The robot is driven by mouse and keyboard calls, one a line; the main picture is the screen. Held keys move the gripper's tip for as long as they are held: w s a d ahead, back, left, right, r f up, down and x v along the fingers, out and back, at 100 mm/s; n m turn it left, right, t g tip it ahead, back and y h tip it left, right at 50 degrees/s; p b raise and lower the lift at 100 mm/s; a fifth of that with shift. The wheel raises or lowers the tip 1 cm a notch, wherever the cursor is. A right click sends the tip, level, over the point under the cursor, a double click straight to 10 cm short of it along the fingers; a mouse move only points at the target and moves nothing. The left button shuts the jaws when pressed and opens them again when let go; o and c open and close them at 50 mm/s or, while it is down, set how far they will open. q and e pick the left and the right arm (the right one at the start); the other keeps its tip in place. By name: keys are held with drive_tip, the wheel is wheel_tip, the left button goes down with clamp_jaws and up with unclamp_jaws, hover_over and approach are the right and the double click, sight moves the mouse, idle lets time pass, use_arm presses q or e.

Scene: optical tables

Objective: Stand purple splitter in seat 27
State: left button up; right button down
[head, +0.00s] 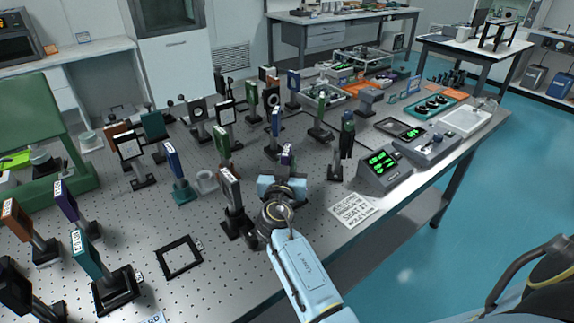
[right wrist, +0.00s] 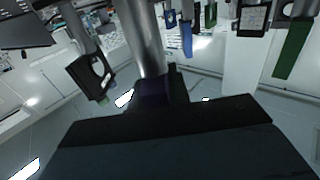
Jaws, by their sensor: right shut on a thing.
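My right gripper (head: 283,187) reaches over the table from the front and is shut on a purple splitter (head: 287,154). Only the splitter's upper part shows above the light-blue gripper body. In the right wrist view the purple splitter (right wrist: 155,92) is a dark purple block with a grey post, above a wide dark band. An empty black square frame (head: 163,268) with a small white tag lies on the table at front left. I cannot read its tag, so I cannot tell if it is seat 27. My left gripper is not in view.
A dark upright mount (head: 232,197) stands close left of my right gripper. A printed card (head: 352,209) and a green-display box (head: 385,170) are to its right. Another purple plate (head: 68,202) stands at far left. Several mounts crowd behind; the perforated table (head: 225,275) is clear in front.

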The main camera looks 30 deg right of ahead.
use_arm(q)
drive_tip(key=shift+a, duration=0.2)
use_arm(e)
drive_tip(key=c, duration=1.3)
unclamp_jaws()
drive_tip(key=shift+s+a+r+p, duration=0.1)
drive_tip(key=shift+r+p, duration=0.05)
drive_tip(key=shift+p, duration=0.15)
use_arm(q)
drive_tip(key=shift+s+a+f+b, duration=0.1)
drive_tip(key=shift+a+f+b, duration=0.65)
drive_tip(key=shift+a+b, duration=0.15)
use_arm(e)
drive_tip(key=shift+v, duration=5.9)
